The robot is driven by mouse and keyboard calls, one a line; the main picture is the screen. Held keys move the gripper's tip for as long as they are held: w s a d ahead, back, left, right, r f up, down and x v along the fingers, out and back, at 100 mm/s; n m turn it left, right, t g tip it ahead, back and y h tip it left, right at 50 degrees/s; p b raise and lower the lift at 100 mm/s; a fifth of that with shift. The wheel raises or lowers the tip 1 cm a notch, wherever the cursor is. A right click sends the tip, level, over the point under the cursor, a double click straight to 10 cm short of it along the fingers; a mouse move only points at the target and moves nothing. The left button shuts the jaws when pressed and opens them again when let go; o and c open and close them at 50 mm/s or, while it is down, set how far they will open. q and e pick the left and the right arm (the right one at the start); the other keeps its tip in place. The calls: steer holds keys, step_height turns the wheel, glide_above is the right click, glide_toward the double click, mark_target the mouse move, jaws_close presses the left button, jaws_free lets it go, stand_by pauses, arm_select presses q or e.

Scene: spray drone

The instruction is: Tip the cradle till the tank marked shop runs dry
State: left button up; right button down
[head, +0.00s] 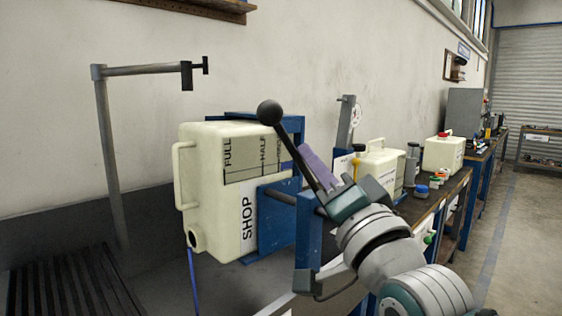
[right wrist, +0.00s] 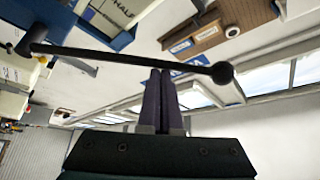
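The cream tank marked SHOP (head: 219,195) sits in the blue cradle (head: 284,222) in the head view, tipped so its lettering runs sideways. Its open mouth (head: 194,240) is at the lower left, and a thin blue stream (head: 193,280) falls from it. The liquid level inside is hard to read. The cradle's black lever, with its ball knob (head: 270,112), leans up and left. My right gripper (head: 308,151) has its purple fingers together beside the lever. In the right wrist view the lever (right wrist: 110,54) crosses just beyond the fingertips, not between them; contact is unclear. My left gripper is out of view.
A grey post with an arm (head: 108,150) stands at the left, above a dark slatted grate (head: 70,285). Other cream tanks (head: 384,166) and small bottles stand on the bench at the right. The wall is close behind the cradle. Open floor lies at the far right.

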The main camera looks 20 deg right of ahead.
steer(key=shift+s+a+f+n+y+b, duration=0.2)
steer(key=shift+a+f+n+y+b, duration=0.7)
steer(key=shift+f+n, duration=0.25)
steer(key=shift+a+f, duration=0.1)
steer(key=shift+a, duration=0.05)
